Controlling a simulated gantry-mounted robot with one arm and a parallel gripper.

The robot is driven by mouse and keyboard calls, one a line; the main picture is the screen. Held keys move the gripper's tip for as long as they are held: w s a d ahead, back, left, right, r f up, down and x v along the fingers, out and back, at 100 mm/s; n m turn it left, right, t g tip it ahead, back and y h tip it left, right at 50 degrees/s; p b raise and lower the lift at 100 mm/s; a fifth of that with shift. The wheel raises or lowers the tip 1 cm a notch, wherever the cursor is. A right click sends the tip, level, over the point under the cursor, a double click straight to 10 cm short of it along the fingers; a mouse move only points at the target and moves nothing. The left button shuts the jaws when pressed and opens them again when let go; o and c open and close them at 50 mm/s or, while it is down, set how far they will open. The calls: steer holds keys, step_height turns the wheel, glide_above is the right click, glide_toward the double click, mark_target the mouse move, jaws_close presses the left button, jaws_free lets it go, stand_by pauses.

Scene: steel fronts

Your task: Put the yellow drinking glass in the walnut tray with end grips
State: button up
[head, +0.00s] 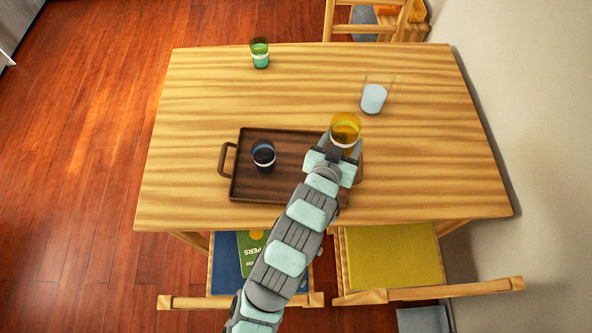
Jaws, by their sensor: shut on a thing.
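The yellow drinking glass (345,128) is see-through amber with a pale band, and it looks upright. My gripper (342,151) is shut on it from the near side. The glass appears at the right end of the walnut tray (287,187); whether it is above the tray or just beyond its edge I cannot tell. The tray is dark brown with an end grip at its left; its right end is partly hidden by my gripper and arm. A dark blue glass (263,155) stands in the tray's left half.
A green glass (260,53) stands at the table's far edge. A clear glass with a pale blue lower part (373,97) stands behind and right of the yellow one. The right side of the wooden table (440,150) is clear. Chairs stand at the near and far sides.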

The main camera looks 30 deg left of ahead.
steer(key=a+y, duration=0.1)
steer(key=a, duration=0.5)
step_height(320, 180, down, 14)
steer(key=shift+w+a+r+p, duration=0.1)
steer(key=shift+w+a+p, duration=0.05)
steer(key=shift+p, duration=0.9)
steer(key=shift+f+p, duration=0.45)
steer(key=shift+f, duration=2)
steer(key=shift+f, duration=0.15)
steer(key=o, duration=1.7)
steer(key=shift+c, duration=0.2)
